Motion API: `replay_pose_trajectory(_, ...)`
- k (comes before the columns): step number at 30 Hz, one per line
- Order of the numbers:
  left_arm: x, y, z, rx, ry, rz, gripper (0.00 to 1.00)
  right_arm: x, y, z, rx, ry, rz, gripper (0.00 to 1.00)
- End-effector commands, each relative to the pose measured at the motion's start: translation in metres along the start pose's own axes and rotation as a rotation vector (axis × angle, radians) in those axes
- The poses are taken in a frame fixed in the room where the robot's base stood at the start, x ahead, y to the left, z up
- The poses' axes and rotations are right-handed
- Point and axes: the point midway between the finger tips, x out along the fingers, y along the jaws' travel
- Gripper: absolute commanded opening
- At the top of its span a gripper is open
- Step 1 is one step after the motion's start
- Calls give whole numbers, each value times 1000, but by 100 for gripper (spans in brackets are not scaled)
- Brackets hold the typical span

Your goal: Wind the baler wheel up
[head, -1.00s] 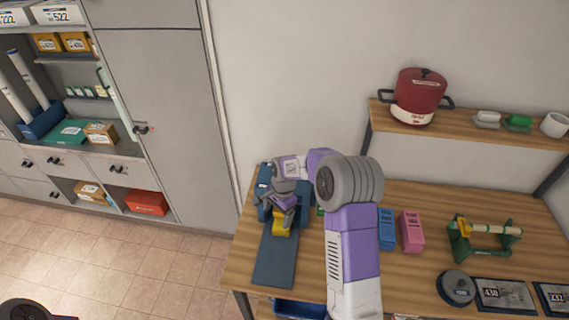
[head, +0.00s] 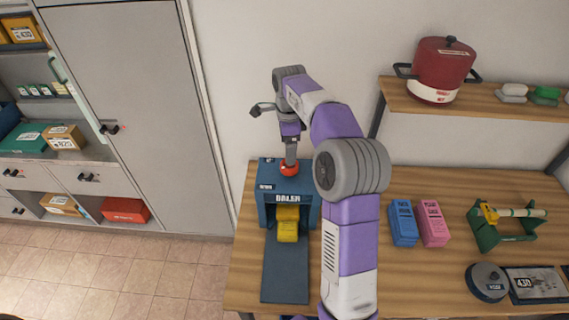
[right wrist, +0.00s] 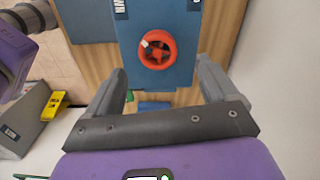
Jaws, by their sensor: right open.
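The blue baler (head: 268,207) stands at the left end of the wooden table, with a flat dark-blue ramp (head: 285,270) in front. Its red wheel (head: 289,170) is on top, and also shows in the right wrist view (right wrist: 172,48). A yellow block (head: 288,230) sits in the baler's front opening. My right gripper (head: 291,157) points down over the wheel, partly covering it in the head view. In the right wrist view its two fingers (right wrist: 161,68) are apart and empty, with the wheel beyond their tips; I cannot tell whether they touch it. My left gripper is out of view.
Blue (head: 403,222) and pink (head: 432,223) boxes and a green stand (head: 490,235) are on the table to the right. A red pot (head: 440,72) stands on the shelf above. A grey cabinet (head: 130,110) is at the left. The wall is close behind the baler.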

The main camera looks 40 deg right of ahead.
Motion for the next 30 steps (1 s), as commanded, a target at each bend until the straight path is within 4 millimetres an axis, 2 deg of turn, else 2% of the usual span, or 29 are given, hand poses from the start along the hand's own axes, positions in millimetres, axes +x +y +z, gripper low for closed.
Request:
replay_pose_trajectory(12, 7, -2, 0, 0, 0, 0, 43, 60, 1, 0, -2, 1, 3, 86)
replay_pose_trajectory(16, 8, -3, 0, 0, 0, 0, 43, 68, 1, 0, -1, 1, 2, 86)
replay_pose_trajectory(24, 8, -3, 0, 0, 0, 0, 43, 70, 0, 0, -1, 0, 0, 86)
replay_pose_trajectory(26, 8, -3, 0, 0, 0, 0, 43, 70, 0, 0, -2, 0, 1, 79)
replay_pose_trajectory(30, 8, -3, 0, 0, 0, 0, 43, 70, 0, 0, -2, 0, 1, 57)
